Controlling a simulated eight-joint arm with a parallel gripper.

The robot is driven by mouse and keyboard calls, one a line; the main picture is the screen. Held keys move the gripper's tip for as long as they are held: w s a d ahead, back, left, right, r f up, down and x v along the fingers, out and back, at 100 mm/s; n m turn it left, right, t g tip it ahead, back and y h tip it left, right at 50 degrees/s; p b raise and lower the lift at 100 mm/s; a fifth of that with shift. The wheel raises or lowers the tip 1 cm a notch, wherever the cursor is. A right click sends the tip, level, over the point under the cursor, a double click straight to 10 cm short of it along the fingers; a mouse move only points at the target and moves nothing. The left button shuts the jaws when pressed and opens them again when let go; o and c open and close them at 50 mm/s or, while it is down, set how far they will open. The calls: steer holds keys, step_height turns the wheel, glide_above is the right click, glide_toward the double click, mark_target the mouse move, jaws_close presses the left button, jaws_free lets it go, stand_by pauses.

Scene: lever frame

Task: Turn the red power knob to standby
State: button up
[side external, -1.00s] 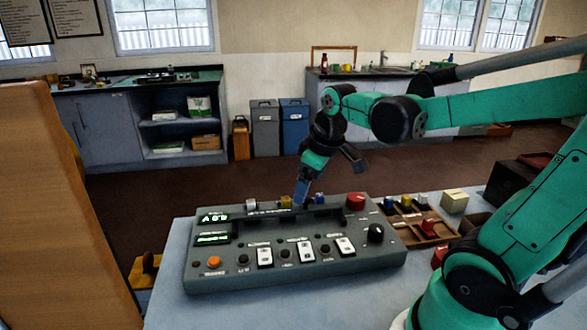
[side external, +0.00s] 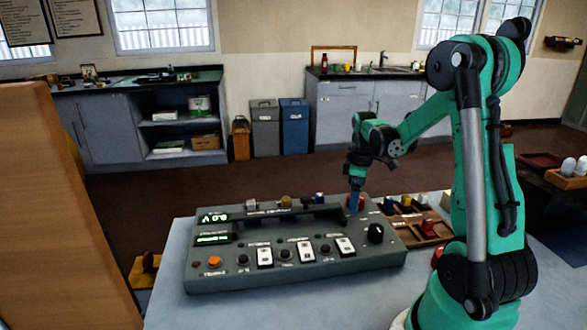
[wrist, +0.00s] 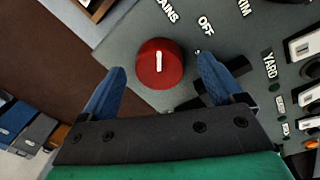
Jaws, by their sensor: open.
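The red knob (wrist: 160,63) is round with a white pointer line, which runs nearly straight up and down in the wrist view. Lettering ending in "AINS" and the word "OFF" show above it; no standby label is readable. My gripper (wrist: 162,66) is open, with one blue finger on each side of the knob. A gap shows between each finger and the knob; finger height against it is unclear.
A black knob (side external: 375,233), white rocker switches (side external: 305,250) and several small levers (side external: 286,202) are on the console. A wooden tray (side external: 425,228) with coloured blocks stands right of it. A tall wooden panel (side external: 60,200) fills the left side.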

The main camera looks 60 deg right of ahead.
steer(key=shift+f, duration=0.15)
steer(key=c, duration=1.3)
